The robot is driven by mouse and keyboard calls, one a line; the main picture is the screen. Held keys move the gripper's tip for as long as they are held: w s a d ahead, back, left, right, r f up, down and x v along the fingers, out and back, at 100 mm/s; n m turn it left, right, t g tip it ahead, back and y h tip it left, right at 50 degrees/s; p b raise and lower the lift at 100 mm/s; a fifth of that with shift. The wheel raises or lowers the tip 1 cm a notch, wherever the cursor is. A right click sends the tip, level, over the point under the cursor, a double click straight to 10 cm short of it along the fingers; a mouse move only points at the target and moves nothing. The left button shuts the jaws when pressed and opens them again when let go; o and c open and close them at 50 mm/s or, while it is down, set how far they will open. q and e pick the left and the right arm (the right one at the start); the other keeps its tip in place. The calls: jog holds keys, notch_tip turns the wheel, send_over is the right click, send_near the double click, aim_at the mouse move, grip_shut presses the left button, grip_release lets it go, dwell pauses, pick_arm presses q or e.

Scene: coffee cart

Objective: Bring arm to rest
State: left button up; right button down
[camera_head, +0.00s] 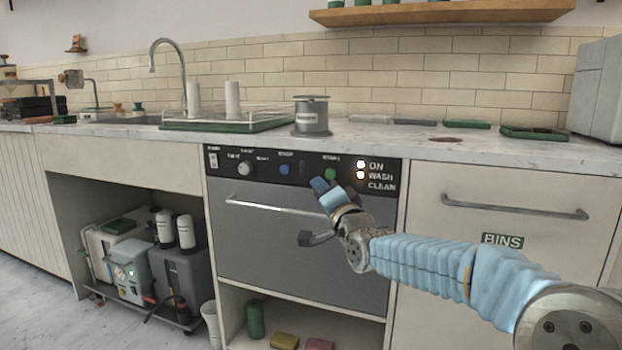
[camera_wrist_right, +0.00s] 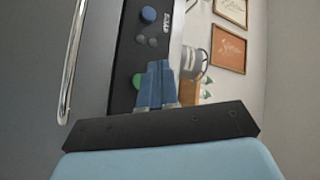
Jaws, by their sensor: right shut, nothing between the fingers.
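My right arm, in a light blue sleeve, comes in from the right in the head view. Its gripper (camera_head: 322,188) is in front of the dishwasher's black control panel (camera_head: 268,168), just left of the lit ON and WASH lamps. The blue fingers are together with nothing between them. In the right wrist view the gripper (camera_wrist_right: 156,72) shows shut, with the panel and a blue knob (camera_wrist_right: 148,14) beyond it. A green button (camera_head: 330,174) is close to the fingertips in the head view. I cannot tell whether they touch. My left gripper is not in view.
The dishwasher door (camera_head: 280,235) is closed, with a bar handle. A BINS drawer (camera_head: 480,260) with a handle is to the right. A metal canister (camera_head: 311,122) and a drying rack (camera_head: 220,126) stand on the counter above. An open bay with machines is at lower left.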

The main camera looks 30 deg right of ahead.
jog(key=w+a+f+n+g+y+p, duration=0.1)
jog(key=w+a+f+g+p, duration=0.1)
jog(key=f, duration=0.5)
jog(key=w+a+f+n+g+y+p, duration=0.1)
jog(key=w+a+f+g, duration=0.15)
jog(key=f, duration=0.55)
jog(key=s+a+f+n+g+y+p, duration=0.1)
jog(key=s+a+f+g+p, duration=0.2)
jog(key=f, duration=0.7)
jog(key=s+a+f+n+g+y, duration=0.1)
jog(key=s+a+f+n+g, duration=0.1)
jog(key=a+f, duration=0.55)
pick_arm(q)
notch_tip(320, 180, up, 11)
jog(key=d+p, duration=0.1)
jog(key=p, duration=0.4)
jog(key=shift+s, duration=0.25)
pick_arm(e)
jog(key=s+a+f+n+g+y, duration=0.1)
jog(key=s+a+f+n+g, duration=0.2)
jog(key=s+f, duration=0.7)
jog(key=s+a+f+n+g, duration=0.2)
jog(key=s+a+f+g, duration=0.5)
jog(key=s, duration=1.1)
notch_tip(320, 180, down, 3)
jog(key=shift+f+n+y, duration=0.15)
jog(key=shift+n+y, duration=0.25)
